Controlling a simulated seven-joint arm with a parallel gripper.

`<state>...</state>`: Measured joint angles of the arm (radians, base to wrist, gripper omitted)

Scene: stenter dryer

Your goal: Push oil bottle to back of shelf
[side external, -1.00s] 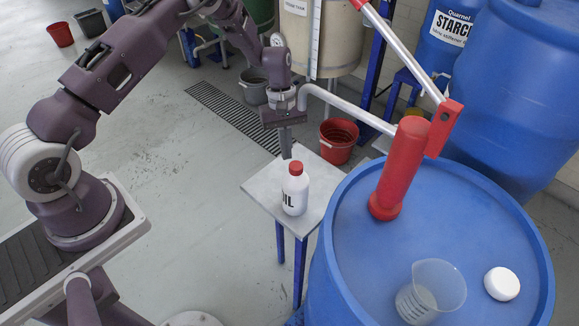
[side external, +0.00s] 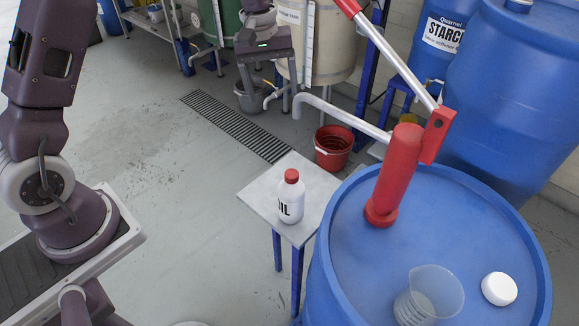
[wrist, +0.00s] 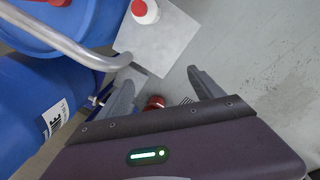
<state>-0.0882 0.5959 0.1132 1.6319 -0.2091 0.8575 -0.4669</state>
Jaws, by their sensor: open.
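The white oil bottle (side external: 291,203) with a red cap stands upright on a small grey shelf-like stand (side external: 262,193) with blue legs. Part of its label is visible. In the wrist view the bottle (wrist: 147,12) is at the top edge, partly cut off, on the grey top (wrist: 165,45). My gripper (side external: 268,88) is open and empty, up and well away from the bottle in the side view. In the wrist view my gripper (wrist: 159,78) has its fingers spread, with nothing between them; the bottle lies beyond the fingertips.
A large blue drum (side external: 350,250) with a red pump (side external: 395,175) stands right beside the stand. On it are a clear beaker (side external: 432,292) and white cap (side external: 499,289). A spout pipe (side external: 345,112) and a red bucket (side external: 333,147) are behind.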

